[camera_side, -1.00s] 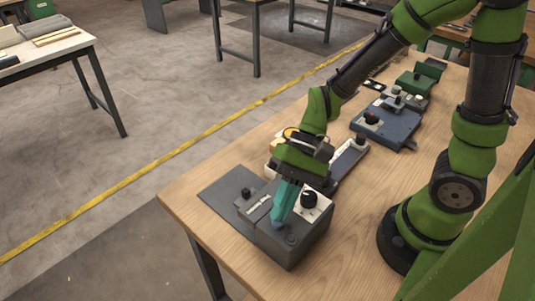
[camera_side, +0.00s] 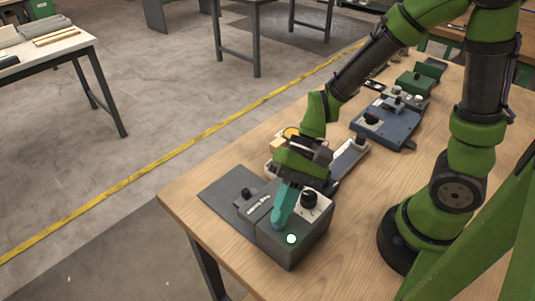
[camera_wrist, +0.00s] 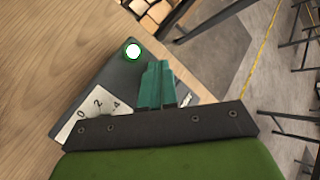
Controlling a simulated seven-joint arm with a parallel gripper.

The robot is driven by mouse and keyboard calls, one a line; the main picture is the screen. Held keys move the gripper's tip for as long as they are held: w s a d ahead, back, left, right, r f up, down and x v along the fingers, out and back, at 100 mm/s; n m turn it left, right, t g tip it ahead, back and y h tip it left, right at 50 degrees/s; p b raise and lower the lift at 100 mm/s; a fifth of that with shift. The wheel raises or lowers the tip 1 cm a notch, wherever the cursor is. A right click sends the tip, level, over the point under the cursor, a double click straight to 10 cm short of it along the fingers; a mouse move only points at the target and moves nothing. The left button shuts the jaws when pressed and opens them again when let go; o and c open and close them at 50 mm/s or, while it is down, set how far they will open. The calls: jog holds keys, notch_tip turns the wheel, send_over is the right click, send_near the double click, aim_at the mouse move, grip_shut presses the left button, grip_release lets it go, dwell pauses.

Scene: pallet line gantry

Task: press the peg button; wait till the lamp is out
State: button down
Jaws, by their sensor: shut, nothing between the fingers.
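A grey control box (camera_side: 300,255) stands at the front corner of the wooden bench. Its lamp (camera_side: 291,239) glows white; in the wrist view the lamp (camera_wrist: 132,50) has a green rim. My gripper (camera_side: 277,227) has its teal fingers shut and empty, pointing down at the box top beside the lamp. The fingers also show in the wrist view (camera_wrist: 157,84). I cannot make out the peg button; it may be hidden under the fingertips. Whether the tips touch anything I cannot tell.
A black knob (camera_side: 310,199) on a white dial plate stands on the box close to my fingers. A dark plate with a small black knob (camera_side: 246,192) lies to the left. Other devices, including a blue one (camera_side: 388,128), line the bench behind. Bare wood lies right of the box.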

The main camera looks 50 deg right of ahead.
jog(key=shift+r, duration=0.9)
jog(key=shift+r, duration=0.1)
jog(key=shift+r, duration=2.4)
